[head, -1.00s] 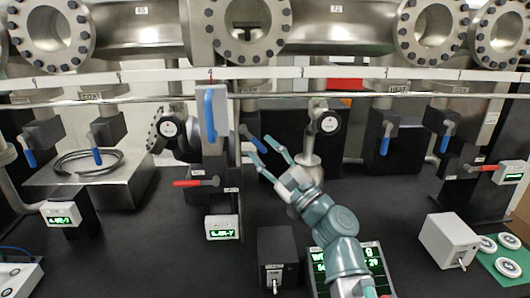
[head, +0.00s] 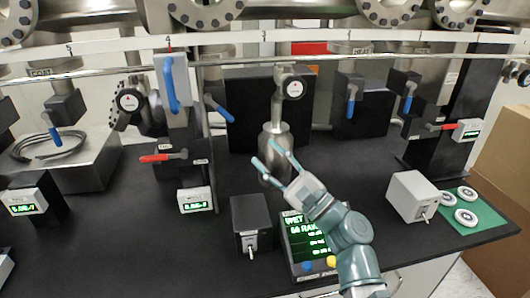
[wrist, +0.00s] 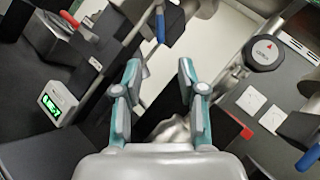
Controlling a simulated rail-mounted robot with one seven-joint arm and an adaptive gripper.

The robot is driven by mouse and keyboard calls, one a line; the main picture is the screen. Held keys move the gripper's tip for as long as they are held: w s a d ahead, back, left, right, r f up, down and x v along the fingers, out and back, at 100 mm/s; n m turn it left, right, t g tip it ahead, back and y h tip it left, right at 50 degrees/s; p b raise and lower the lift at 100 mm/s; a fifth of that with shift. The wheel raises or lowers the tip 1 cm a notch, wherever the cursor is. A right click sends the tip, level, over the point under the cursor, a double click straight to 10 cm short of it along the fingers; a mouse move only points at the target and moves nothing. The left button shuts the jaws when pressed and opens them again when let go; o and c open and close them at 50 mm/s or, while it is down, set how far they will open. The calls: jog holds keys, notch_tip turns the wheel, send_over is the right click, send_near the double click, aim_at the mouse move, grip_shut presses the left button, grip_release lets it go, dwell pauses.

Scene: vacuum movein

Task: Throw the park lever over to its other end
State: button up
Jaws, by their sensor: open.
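Two red-handled levers show, and their labels are too small to read, so I cannot tell for sure which is the park lever. One red lever (head: 163,157) lies about level, its handle pointing left, on the dark block below the tall blue handle. My gripper (head: 264,152) is open and empty, in front of the steel vessel, to the right of the first lever. In the wrist view my gripper (wrist: 159,66) has nothing between its fingers; a red handle (wrist: 69,19) shows at the upper left.
A green readout (head: 195,200) stands below the first lever. A black switch box (head: 250,222) and a large display (head: 306,240) stand at the front. Several blue-handled valves, such as one beside the column (head: 218,108), are close by. A white box (head: 410,196) is at the right.

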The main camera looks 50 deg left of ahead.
aim_at(219, 109)
jog(key=shift+r, duration=0.2)
jog(key=c, duration=0.4)
jog(key=shift+n+g, duration=0.4)
jog(key=shift+n, duration=0.5)
jog(key=r+p, duration=0.2)
jog(key=r, duration=0.1)
jog(key=s+r+p, duration=0.1)
jog(key=r+p, duration=0.1)
jog(key=r, duration=0.1)
jog(key=r+p, duration=0.2)
jog(key=r, duration=0.1)
jog(key=shift+s+d+r+p, duration=0.2)
jog(key=shift+s+r+p, duration=0.1)
jog(key=shift+s+r, duration=0.1)
grip_shut()
notch_tip(219, 109, up, 9)
jog(key=s+n+t+h+p, duration=0.2)
jog(key=n+h+p, duration=0.4)
jog(key=n+p, duration=0.4)
jog(key=w+d+f+n+t+h, duration=0.1)
jog(key=w+f+t+h, duration=0.2)
jog(key=w+f, duration=0.15)
jog(key=s+a+f+p, duration=0.1)
jog(key=a+f+p, duration=0.4)
jog(key=a, duration=0.6)
jog(key=shift+s+f+n, duration=0.3)
jog(key=shift+s+f, duration=0.05)
jog(key=shift+f, duration=0.3)
